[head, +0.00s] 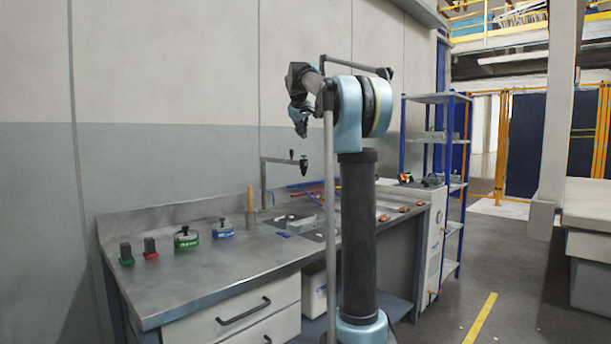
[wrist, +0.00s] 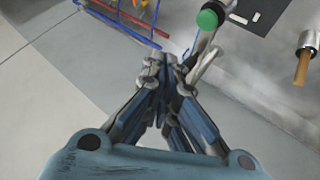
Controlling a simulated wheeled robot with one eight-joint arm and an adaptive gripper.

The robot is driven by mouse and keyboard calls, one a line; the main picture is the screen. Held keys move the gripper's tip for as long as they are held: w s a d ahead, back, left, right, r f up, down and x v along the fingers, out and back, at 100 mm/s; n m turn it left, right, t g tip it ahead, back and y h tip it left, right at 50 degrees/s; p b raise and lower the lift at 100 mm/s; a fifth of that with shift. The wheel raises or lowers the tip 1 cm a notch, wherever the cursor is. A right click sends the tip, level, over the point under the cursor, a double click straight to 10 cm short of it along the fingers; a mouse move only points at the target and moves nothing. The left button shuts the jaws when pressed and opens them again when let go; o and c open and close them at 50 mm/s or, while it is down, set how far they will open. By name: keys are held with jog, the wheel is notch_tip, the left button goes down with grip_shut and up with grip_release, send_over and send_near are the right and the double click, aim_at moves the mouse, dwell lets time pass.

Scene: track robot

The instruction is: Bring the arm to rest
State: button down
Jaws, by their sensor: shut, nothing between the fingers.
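My gripper (head: 302,122) hangs from the raised arm in the head view, above the workbench (head: 200,272) and clear of it. In the wrist view my gripper (wrist: 163,72) shows its two fingers with their tips together. Nothing is held between them. My arm stands folded on its dark column, with the gripper pointing down to the left of the shoulder.
The bench holds a green pot (head: 186,238), a blue pot (head: 223,229), a red block (head: 151,248) and a wooden handle (head: 250,200). A bent stand (head: 264,180) rises below my gripper. Blue shelving (head: 437,150) is at right.

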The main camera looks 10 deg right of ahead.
jog(key=s+f+m+g+y, duration=0.1)
jog(key=s+f+m+g, duration=0.2)
jog(key=s+f, duration=2.3)
jog(key=s+d+f+m+g+y, duration=0.1)
jog(key=s+f+m+g, duration=0.2)
jog(key=s+f, duration=2.2)
jog(key=s, duration=0.5)
jog(key=shift+s+d+f+g, duration=0.25)
jog(key=shift+s+f+g, duration=0.1)
jog(key=shift+f+g, duration=0.05)
jog(key=shift+w+f, duration=0.2)
jog(key=shift+w, duration=0.3)
